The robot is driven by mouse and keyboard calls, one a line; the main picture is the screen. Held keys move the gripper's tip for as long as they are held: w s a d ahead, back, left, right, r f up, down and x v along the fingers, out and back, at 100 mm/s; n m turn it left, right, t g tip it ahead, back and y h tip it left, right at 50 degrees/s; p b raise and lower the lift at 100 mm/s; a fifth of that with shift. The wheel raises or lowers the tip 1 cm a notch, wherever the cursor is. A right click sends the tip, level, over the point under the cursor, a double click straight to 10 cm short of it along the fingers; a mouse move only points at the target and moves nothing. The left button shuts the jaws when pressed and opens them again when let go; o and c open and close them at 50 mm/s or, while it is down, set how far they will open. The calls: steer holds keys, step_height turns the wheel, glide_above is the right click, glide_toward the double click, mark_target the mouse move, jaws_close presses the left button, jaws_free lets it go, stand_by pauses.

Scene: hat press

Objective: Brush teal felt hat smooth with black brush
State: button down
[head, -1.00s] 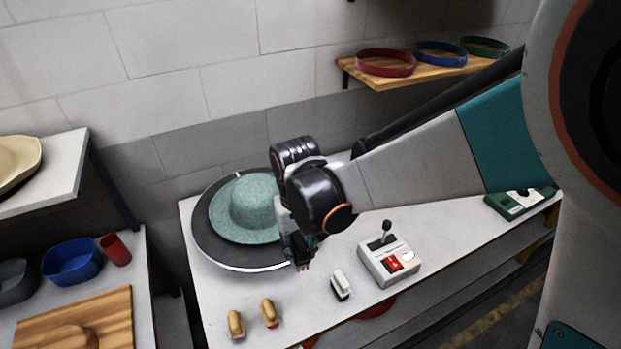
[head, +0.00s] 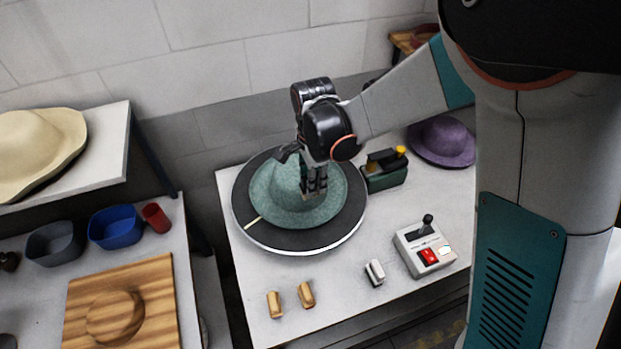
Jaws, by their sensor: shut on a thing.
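The teal felt hat (head: 270,190) lies brim down on a round black turntable (head: 290,237) with a pale rim and a light mark at its near left. My gripper (head: 314,184) points down over the right side of the hat, hiding part of its crown and brim. It is shut on the black brush, which I can barely tell from the dark fingers. The fingertips overlap the hat in this view; I cannot tell whether the bristles touch the felt.
A control box (head: 425,246) with a lever and red button stands right of the turntable. Two tan-handled brushes (head: 305,295) and a white block (head: 375,272) lie in front. A green box (head: 385,170) and purple hat (head: 441,141) are behind. Bins (head: 115,228) stand left.

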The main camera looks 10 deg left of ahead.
steer(key=shift+f+b, duration=2.8)
steer(key=shift+f, duration=1.8)
steer(key=shift+f+b, duration=1.8)
steer(key=shift+f, duration=0.05)
steer(key=shift+r, duration=0.15)
steer(key=shift+f+b, duration=0.25)
steer(key=shift+b, duration=0.5)
